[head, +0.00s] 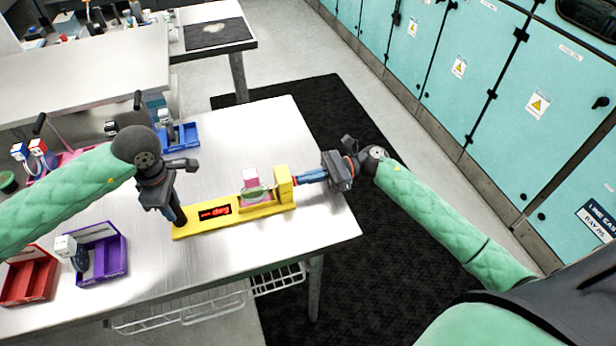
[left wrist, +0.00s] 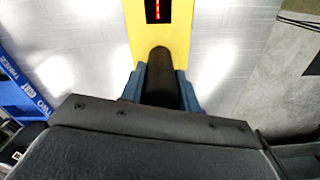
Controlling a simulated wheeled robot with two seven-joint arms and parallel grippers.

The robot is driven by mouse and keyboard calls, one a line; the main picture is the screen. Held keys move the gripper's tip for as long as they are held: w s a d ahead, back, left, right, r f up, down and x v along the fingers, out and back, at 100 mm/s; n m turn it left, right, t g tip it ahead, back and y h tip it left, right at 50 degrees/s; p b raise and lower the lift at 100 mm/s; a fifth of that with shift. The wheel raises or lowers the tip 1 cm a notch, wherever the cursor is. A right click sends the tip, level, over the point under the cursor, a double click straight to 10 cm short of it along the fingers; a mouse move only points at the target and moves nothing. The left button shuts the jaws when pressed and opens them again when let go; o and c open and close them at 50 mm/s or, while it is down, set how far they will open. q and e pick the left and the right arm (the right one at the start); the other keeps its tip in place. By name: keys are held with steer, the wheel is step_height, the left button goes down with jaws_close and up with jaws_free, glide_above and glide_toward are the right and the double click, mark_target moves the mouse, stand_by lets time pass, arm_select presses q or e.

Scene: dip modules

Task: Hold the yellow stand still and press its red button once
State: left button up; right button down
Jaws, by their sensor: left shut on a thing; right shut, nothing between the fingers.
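The yellow stand (head: 222,225) lies on the table near its front edge, and its left part also shows in the left wrist view (left wrist: 172,42). It has a red-lit display (head: 214,213) and a tall yellow block (head: 284,184) at its right end. My left gripper (head: 178,216) is shut around a dark upright post (left wrist: 160,75) at the stand's left end. My right gripper (head: 299,178) is shut and empty, its tips at the right face of the tall block. I cannot make out the red button; the tips may hide it. I cannot tell whether they touch.
A pink block (head: 251,176) and a pale green rounded piece sit on the stand. A purple tray (head: 102,262) and a red tray (head: 30,278) are at front left; a blue tray (head: 184,135) is behind. The table right of the stand's front is clear.

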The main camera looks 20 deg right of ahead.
steer(key=shift+a, duration=1.1)
steer(key=d, duration=1.4)
steer(key=shift+s+d, duration=0.1)
arm_select(q)
steer(key=o, duration=1)
steer(key=shift+r+p, duration=0.55)
steer(key=shift+r, duration=3.95)
arm_select(e)
steer(key=shift+r, duration=0.55)
arm_select(q)
steer(key=shift+f, duration=0.1)
arm_select(e)
steer(key=shift+s+f, duration=0.1)
